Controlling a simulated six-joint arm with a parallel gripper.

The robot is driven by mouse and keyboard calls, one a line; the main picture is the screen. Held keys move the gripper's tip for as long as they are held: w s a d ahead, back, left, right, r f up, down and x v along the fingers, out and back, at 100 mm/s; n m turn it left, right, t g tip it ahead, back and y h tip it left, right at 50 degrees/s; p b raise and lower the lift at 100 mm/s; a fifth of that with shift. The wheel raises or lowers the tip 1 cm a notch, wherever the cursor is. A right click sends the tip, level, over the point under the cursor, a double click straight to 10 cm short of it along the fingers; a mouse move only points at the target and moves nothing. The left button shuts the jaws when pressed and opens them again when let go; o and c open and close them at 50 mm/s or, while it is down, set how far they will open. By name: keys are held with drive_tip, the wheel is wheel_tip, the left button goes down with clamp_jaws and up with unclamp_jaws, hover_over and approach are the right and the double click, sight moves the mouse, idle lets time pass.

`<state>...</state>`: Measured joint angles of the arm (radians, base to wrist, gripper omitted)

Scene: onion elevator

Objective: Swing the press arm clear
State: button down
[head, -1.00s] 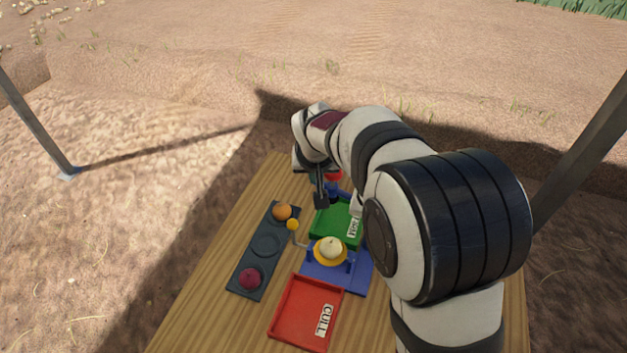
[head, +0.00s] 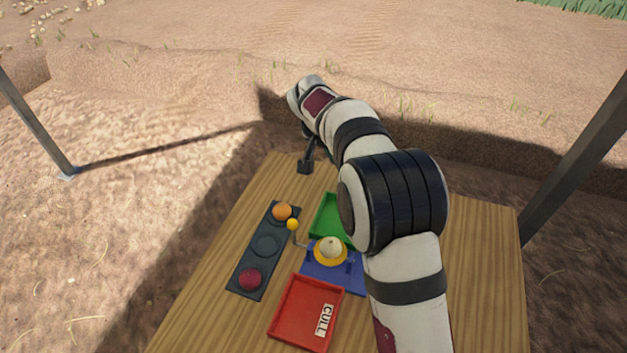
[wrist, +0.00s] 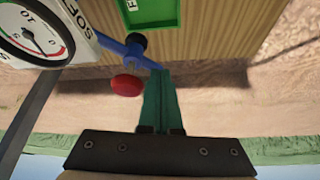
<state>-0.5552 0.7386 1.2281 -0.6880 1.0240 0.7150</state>
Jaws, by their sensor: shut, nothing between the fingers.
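My gripper (head: 305,166) is shut and empty above the table's far edge in the head view. Its green fingers (wrist: 163,75) lie together in the wrist view. Just beyond the fingertips there is a blue bar (wrist: 112,44), taken as the press arm, with a dark round part (wrist: 137,40) on it. A red knob (wrist: 127,85) shows beside the fingers. The bar's end appears close to the fingertips; I cannot tell whether they touch. In the head view my arm hides the bar. An onion sits on a yellow ring (head: 330,262) on a blue base (head: 335,280).
A dial gauge (wrist: 35,30) stands beside the bar. A green tray (head: 325,215) is partly hidden, and a red CULL tray (head: 290,320) is nearer. A dark rack (head: 250,270) holds an orange-brown onion (head: 282,212) and a red onion (head: 250,279). The table's left side is clear.

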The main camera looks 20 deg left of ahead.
idle(0.5)
drive_tip(key=s+a+r, duration=0.1)
drive_tip(key=s+r, duration=0.7)
drive_tip(key=shift+a, duration=0.25)
